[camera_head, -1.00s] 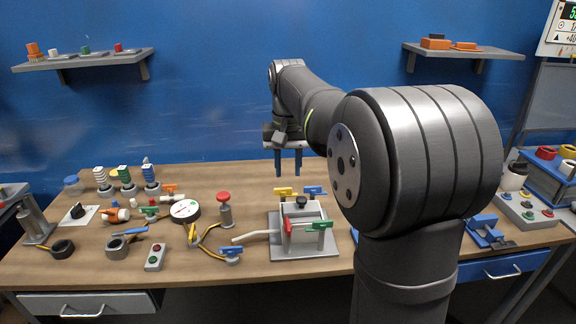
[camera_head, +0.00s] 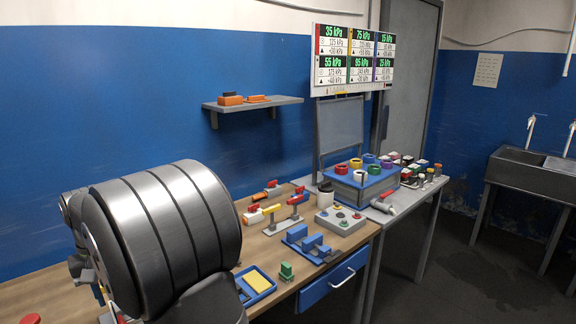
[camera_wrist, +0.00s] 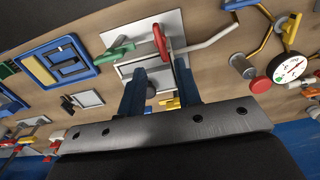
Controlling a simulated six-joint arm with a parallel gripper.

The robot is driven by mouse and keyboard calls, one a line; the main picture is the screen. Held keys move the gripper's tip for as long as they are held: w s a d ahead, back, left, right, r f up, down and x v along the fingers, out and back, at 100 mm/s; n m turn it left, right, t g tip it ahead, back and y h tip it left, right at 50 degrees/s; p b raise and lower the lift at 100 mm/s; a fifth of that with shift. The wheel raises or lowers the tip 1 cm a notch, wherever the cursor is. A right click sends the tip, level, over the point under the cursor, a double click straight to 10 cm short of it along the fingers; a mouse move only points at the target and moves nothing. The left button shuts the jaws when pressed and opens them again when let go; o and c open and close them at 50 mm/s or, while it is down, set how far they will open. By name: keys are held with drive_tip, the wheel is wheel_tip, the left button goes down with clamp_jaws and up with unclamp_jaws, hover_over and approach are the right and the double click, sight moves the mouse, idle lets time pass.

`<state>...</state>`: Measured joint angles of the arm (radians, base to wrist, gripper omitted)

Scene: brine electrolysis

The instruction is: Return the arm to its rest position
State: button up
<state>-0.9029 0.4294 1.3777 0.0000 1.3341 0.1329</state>
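My arm's large grey joint (camera_head: 165,235) fills the lower left of the head view, and my gripper is hidden behind it or out of frame there. In the wrist view my gripper (camera_wrist: 160,88) shows two blue fingers spread apart with no object held between them. The fingers are over the wooden table, near a grey valve stand (camera_wrist: 178,28) with a red handle (camera_wrist: 159,41) and a green handle (camera_wrist: 118,51). The height of the fingertips above the stand cannot be told exactly.
In the wrist view, a round dial gauge (camera_wrist: 290,68) and red knob (camera_wrist: 262,84) lie to the right, a blue tray (camera_wrist: 80,52) to the left. In the head view, a wall shelf (camera_head: 252,104) is behind the table, and a blue crate (camera_head: 362,190) stands right.

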wheel_tip(320, 180, down, 9)
drive_tip(key=shift+f, duration=0.1)
idle(0.5)
